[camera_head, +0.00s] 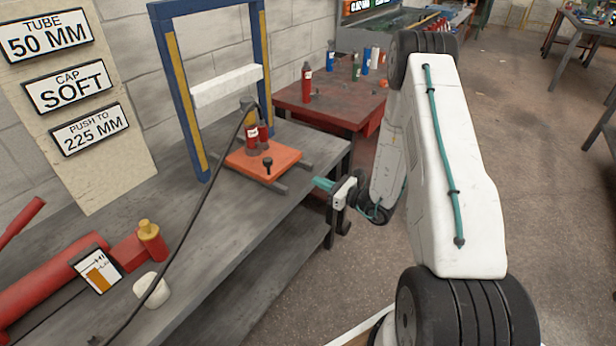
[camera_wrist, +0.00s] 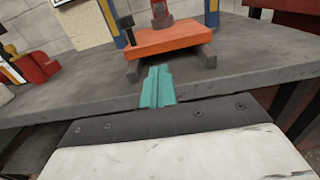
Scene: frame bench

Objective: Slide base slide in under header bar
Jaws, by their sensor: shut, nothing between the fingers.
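The base slide appears to be the orange plate (camera_head: 282,160) on two grey rails (camera_head: 272,187), with a black knob (camera_head: 267,163) at its near edge. A red jack (camera_head: 252,135) with a hose stands on it. The header bar appears to be the white beam (camera_head: 225,86) between blue-and-yellow posts. The plate sits mostly on the near side of the posts; exact overlap under the beam is unclear. My gripper (camera_head: 322,184) is shut and empty, apart from the plate, by the bench's front edge. The wrist view shows its teal fingers (camera_wrist: 157,82) together, pointing at the plate (camera_wrist: 168,42).
A red table (camera_head: 345,107) with bottles stands behind. Signs hang on a board at left. Open floor lies right.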

